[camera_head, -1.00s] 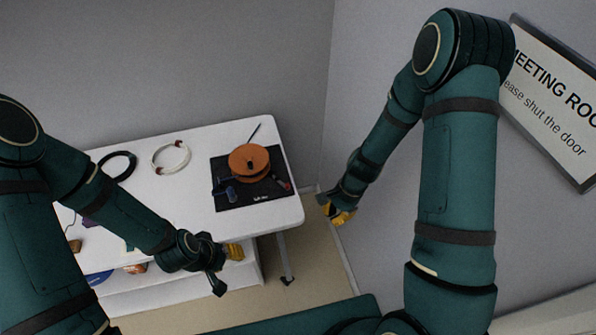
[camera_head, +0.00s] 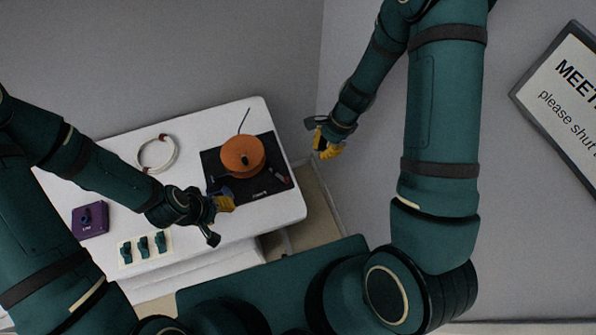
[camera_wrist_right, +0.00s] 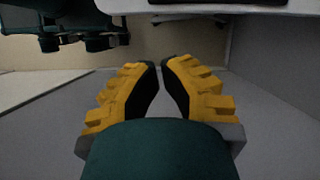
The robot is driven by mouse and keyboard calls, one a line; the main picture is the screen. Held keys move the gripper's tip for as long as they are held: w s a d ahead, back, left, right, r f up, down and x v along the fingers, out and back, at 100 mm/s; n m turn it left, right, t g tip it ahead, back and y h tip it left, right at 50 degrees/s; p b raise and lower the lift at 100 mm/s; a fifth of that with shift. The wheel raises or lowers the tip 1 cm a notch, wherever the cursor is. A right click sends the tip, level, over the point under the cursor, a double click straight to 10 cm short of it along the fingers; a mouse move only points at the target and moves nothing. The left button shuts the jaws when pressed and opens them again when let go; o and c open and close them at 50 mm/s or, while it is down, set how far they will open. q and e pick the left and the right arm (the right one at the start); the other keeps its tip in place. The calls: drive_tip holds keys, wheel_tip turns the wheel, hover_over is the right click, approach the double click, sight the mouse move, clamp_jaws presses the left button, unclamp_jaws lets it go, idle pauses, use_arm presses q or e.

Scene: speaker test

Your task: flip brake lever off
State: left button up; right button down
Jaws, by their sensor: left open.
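An orange round reel-like device (camera_head: 242,157) with a dark knob on top stands on a black mat (camera_head: 262,190) on the white table. A small blue part (camera_head: 220,191) lies at its near left, and a small dark and red part (camera_head: 279,175) at its right. I cannot tell which part is the brake lever. My left gripper (camera_head: 228,203) is open at the mat's near left corner, close to the blue part; contact is unclear. My right gripper (camera_head: 326,149) is empty, off the table's right edge. In the right wrist view its fingers (camera_wrist_right: 161,75) nearly converge at the tips.
A purple box with a blue knob (camera_head: 90,219) and a pale panel with three teal switches (camera_head: 145,248) sit at the table's left. A white ring (camera_head: 157,154) lies behind my left forearm. Walls close in behind and right; a sign (camera_head: 568,100) hangs at right.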

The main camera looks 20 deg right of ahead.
sight(294, 183)
use_arm(q)
drive_tip(key=shift+w+f, duration=0.1)
drive_tip(key=shift+f, duration=0.1)
drive_tip(key=shift+f+b, duration=0.95)
drive_tip(key=shift+b, duration=0.1)
drive_tip(key=shift+r, duration=0.1)
use_arm(e)
drive_tip(key=a+f, duration=0.2)
drive_tip(key=f, duration=0.1)
drive_tip(key=a+f, duration=0.2)
drive_tip(key=f, duration=0.1)
drive_tip(key=s+a+f, duration=0.1)
drive_tip(key=a+f, duration=0.2)
drive_tip(key=shift+f, duration=0.2)
use_arm(q)
drive_tip(key=shift+d, duration=0.1)
use_arm(e)
drive_tip(key=shift+a, duration=0.3)
use_arm(q)
drive_tip(key=shift+d, duration=0.1)
use_arm(e)
drive_tip(key=shift+a, duration=0.1)
